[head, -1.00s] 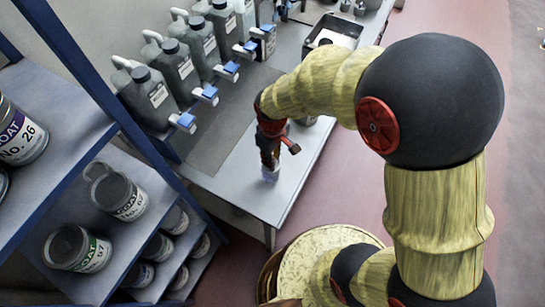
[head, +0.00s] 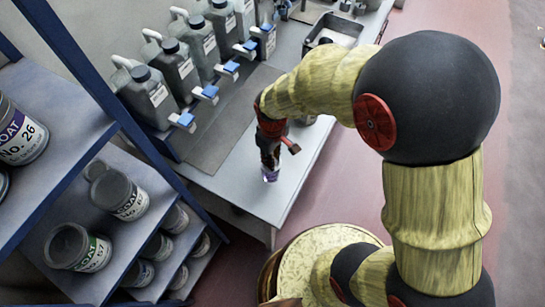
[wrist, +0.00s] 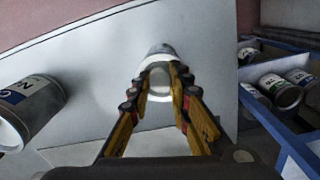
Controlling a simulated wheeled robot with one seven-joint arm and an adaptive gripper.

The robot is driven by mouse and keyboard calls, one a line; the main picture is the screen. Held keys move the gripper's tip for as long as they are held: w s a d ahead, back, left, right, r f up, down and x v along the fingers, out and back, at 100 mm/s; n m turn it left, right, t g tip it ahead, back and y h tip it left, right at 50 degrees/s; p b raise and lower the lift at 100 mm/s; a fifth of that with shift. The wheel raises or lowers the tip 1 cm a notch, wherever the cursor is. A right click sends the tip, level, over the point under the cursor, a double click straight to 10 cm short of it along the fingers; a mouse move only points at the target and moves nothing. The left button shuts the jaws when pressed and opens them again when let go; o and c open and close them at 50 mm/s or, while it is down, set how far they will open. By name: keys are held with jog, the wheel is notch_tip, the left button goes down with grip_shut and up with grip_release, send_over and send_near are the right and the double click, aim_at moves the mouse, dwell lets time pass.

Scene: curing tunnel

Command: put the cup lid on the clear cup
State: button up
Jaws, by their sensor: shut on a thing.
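My gripper (wrist: 160,95) is shut on a pale, round, ring-like thing (wrist: 159,85), which I take to be the cup lid. It sits between the two yellow-sided fingers in the wrist view. Just beyond it is a greyish, see-through shape (wrist: 160,50) that looks like the clear cup, close against or under the lid; I cannot tell whether they touch. In the head view my gripper (head: 269,165) points down over the near part of the grey table. A small clear, purplish thing (head: 270,176) shows at its tip. My arm and fingers hide most detail.
The grey table (head: 235,182) has several grey jugs (head: 150,95) with blue-topped taps along its left side. A dark tray (head: 333,30) is at the far end. A labelled can (wrist: 28,105) lies left in the wrist view. A blue-edged shelf (head: 60,120) holds paint cans.

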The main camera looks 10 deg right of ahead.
jog(key=shift+f, duration=0.3)
dwell(0.4)
jog(key=o, duration=0.9)
jog(key=shift+c, duration=0.2)
jog(key=shift+o, duration=0.7)
jog(key=o, duration=0.3)
jog(key=shift+o, duration=0.2)
jog(key=shift+r, duration=0.1)
jog(key=shift+r+p, duration=2.55)
jog(key=shift+r, duration=0.9)
